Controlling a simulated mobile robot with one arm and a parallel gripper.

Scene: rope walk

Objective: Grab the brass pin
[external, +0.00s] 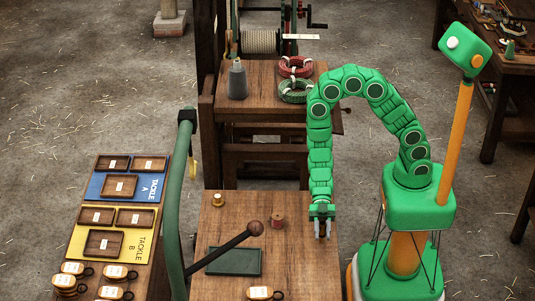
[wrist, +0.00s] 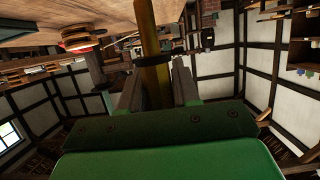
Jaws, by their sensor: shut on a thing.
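My gripper (external: 321,228) points down over the right part of the near wooden table. In the wrist view my gripper (wrist: 156,88) has its two grey fingers on either side of an upright brass-coloured bar, the brass pin (wrist: 150,40), and is shut on it. A dark ring crosses the pin near the fingertips. The pin's lower end is hidden behind the green gripper body in that view. In the external view the fingers largely hide the pin, and I cannot tell whether it touches the table.
A green post (external: 174,210) stands at left. Tackle trays (external: 119,186) lie beyond it.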

